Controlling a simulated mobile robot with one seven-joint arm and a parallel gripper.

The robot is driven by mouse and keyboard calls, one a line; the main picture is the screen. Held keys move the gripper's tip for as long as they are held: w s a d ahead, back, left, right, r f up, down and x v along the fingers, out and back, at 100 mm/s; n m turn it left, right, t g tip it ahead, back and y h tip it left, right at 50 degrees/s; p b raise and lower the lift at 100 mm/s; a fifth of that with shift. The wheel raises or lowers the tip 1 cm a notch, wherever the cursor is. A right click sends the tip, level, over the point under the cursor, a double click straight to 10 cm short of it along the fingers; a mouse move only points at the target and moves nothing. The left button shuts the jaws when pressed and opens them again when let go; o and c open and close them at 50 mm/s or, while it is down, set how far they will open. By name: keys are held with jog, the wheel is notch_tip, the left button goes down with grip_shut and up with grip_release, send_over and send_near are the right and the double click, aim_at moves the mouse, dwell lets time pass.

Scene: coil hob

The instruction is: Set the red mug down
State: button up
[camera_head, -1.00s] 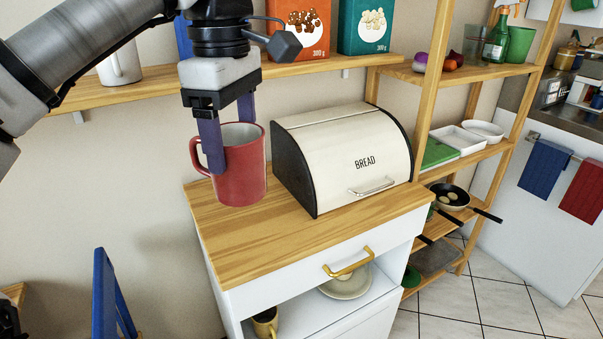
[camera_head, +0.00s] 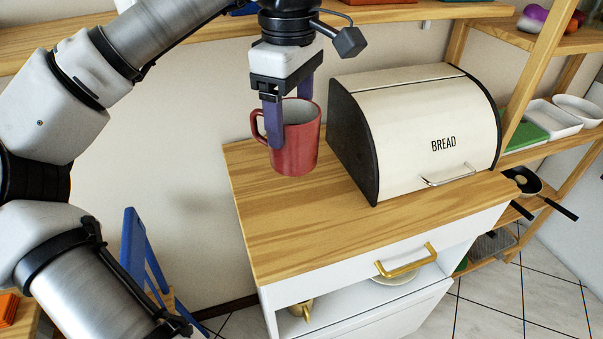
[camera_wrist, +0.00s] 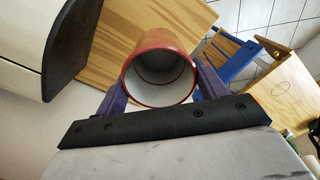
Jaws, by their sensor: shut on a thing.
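The red mug (camera_head: 299,150) has a white inside and a handle on its left in the head view. It is upright, and its open mouth also shows in the wrist view (camera_wrist: 160,103). My gripper (camera_head: 293,122) points down and is shut on the mug, one purple finger on each side of its wall. The mug is over the back left part of the wooden cabinet top (camera_head: 300,225). I cannot tell for sure whether its base touches the wood.
A cream bread box (camera_head: 430,130) with black ends stands right of the mug. The cabinet top's front left is bare. A gold drawer handle (camera_head: 405,262) juts from the front. A wooden shelf (camera_head: 400,13) runs behind my gripper. A blue folding stool (camera_head: 135,245) stands left.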

notch_tip(320, 180, down, 12)
jog(key=shift+p, duration=0.35)
jog(key=shift+f, duration=0.1)
jog(key=shift+f, duration=0.15)
jog(key=o, duration=1.5)
jog(key=shift+c, duration=0.2)
notch_tip(320, 180, up, 12)
jog(key=shift+r+b, duration=0.25)
jog(key=shift+b, duration=0.35)
